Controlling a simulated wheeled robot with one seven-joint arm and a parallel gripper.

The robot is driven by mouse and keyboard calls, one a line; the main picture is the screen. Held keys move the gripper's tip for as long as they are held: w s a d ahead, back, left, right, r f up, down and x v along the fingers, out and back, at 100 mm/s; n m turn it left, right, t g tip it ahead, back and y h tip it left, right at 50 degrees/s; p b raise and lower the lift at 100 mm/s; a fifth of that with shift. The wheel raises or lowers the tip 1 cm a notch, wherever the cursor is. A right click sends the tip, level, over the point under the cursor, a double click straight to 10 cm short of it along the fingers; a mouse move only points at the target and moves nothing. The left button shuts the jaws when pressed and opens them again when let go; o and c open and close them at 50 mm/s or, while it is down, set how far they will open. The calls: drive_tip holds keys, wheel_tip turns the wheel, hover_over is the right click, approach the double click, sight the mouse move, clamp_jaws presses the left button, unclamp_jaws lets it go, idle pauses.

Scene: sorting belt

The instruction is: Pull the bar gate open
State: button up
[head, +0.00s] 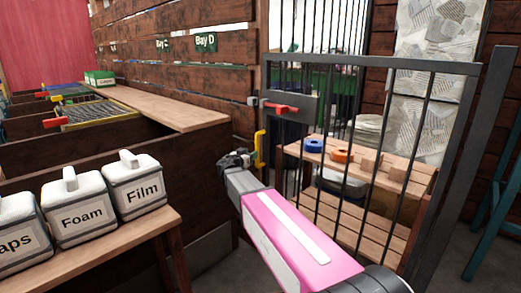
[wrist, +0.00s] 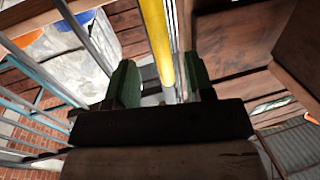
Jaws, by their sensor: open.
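The bar gate (head: 370,65) has a dark metal frame and thin upright bars, and stands to the right of the plank wall. A latch plate with a red lever (head: 280,109) is at its upper left. A yellow upright handle (head: 260,148) is below the lever. My gripper (head: 248,160) is at this handle. In the wrist view, the yellow handle (wrist: 156,45) runs between the two green fingers of my gripper (wrist: 163,85), which are apart. I cannot tell whether either finger touches it. My pink arm hides part of the lower gate.
Behind the bars is a slatted wooden shelf (head: 370,170) with a blue roll (head: 314,145) and an orange roll (head: 341,155). A bench (head: 90,245) with labelled bins, including Foam (head: 82,215) and Film (head: 137,190), stands at the left. A teal stand (head: 500,190) is at the right.

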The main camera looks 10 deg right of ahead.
drive_tip(key=x, duration=0.8)
clamp_jaws()
